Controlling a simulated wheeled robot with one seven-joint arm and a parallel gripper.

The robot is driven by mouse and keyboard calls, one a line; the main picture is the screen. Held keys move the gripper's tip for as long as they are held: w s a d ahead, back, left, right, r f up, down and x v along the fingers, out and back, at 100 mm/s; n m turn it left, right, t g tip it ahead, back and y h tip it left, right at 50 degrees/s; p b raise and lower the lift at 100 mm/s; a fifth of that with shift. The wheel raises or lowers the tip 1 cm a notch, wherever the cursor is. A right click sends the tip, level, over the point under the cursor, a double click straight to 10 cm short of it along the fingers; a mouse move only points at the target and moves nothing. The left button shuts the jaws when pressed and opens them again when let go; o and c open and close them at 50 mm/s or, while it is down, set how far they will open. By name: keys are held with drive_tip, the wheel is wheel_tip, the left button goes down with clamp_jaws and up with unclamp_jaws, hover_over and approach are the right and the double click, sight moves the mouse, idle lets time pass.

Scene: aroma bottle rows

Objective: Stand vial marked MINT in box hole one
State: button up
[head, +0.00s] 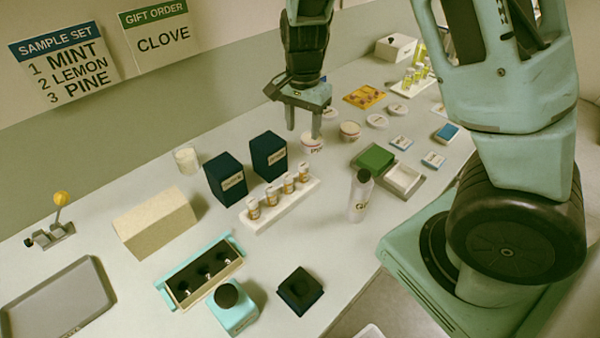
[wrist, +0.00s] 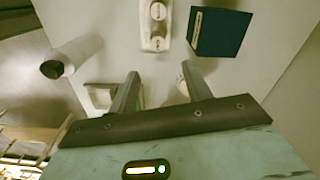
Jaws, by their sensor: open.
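Several small amber vials with white caps stand in a white rack (head: 281,206) mid-table. Their labels are too small to read, so I cannot tell which is MINT. In the wrist view, the end of the rack (wrist: 155,42) shows vial caps at the top. An open teal-edged box (head: 160,287) with three dark holes sits at the front left; its holes look empty. No numbers are readable on it. My gripper (head: 303,127) is open and empty, above the table behind the rack; its two fingers also show apart in the wrist view (wrist: 158,88).
Two dark blue boxes (head: 227,180) stand close behind the rack. A clear bottle (head: 360,197) stands to its right. A white tub (head: 312,144) is below my gripper. The sign (head: 65,65) lists 1 MINT, 2 LEMON, 3 PINE. A teal block (head: 232,312) stands before the box.

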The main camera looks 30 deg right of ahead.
sight(304, 164)
wheel_tip(304, 164, down, 8)
drive_tip(key=shift+f, duration=0.1)
drive_tip(key=shift+s+f+p, duration=0.2)
drive_tip(key=shift+f+p, duration=0.6)
drive_tip(key=shift+f, duration=1.8)
drive_tip(key=c, duration=1.1)
